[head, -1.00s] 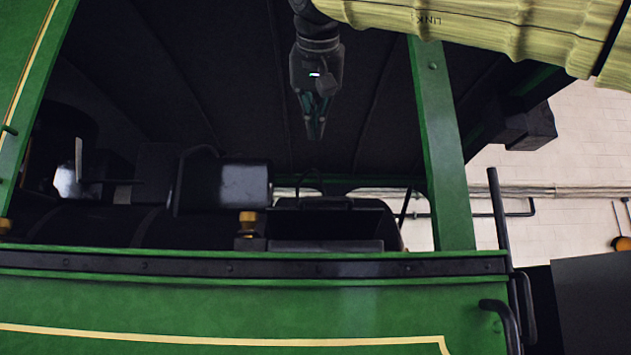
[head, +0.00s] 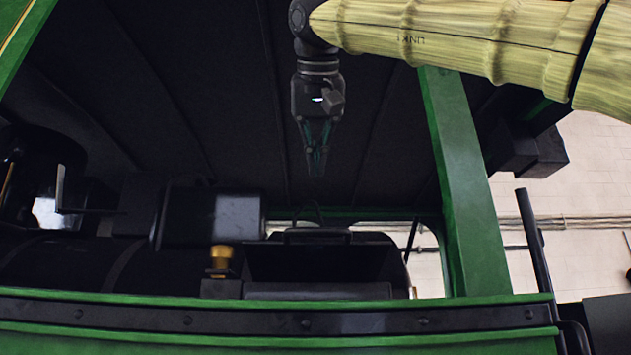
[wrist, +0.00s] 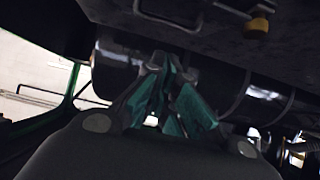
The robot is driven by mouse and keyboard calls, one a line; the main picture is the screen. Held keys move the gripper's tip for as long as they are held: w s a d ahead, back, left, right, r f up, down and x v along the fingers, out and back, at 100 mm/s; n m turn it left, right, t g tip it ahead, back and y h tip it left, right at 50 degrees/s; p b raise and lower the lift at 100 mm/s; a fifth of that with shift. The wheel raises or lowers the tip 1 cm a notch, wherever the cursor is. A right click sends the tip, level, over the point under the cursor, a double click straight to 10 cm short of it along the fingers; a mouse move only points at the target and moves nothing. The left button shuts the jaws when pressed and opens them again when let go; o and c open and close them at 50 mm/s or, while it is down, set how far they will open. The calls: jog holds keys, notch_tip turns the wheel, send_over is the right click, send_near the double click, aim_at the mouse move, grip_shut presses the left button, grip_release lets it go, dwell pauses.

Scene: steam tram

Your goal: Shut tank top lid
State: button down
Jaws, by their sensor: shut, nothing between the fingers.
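My gripper (head: 317,165) hangs fingers down under the dark cab roof, shut and empty. In the head view it appears above a black box-like tank (head: 325,291) behind the green side panel, with a visible gap between. A dark raised part with a thin curved handle (head: 312,213) stands at the tank's back; I cannot tell for sure that it is the lid. In the wrist view the closed green-lined fingers (wrist: 168,85) point towards a dark cylinder (wrist: 120,70). A dark flat surface (wrist: 215,35) with a handle and a brass fitting lies along the top.
A green post (head: 458,190) stands right of the tank. The green side panel (head: 270,340) with its black rail crosses the front. A brass fitting (head: 220,258) and a black cylinder (head: 212,217) lie left of the tank. Open air surrounds my gripper below the roof.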

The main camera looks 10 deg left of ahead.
jog(key=p, duration=0.2)
send_over(316, 254)
jog(key=f, duration=0.2)
jog(key=a+f, duration=0.1)
jog(key=f, duration=0.1)
jog(key=shift+f, duration=0.3)
jog(key=shift+d+f+p, duration=0.15)
jog(key=shift+f+p, duration=0.15)
jog(key=shift+f, duration=0.05)
jog(key=shift+s+f+p, duration=0.15)
jog(key=shift+s+f, duration=0.15)
jog(key=shift+f, duration=0.25)
jog(key=shift+s+f+p, duration=0.15)
jog(key=shift+s+f, duration=0.15)
jog(key=shift+f, duration=0.2)
jog(key=shift+s+f, duration=0.15)
jog(key=shift+f, duration=0.5)
jog(key=shift+f, duration=0.1)
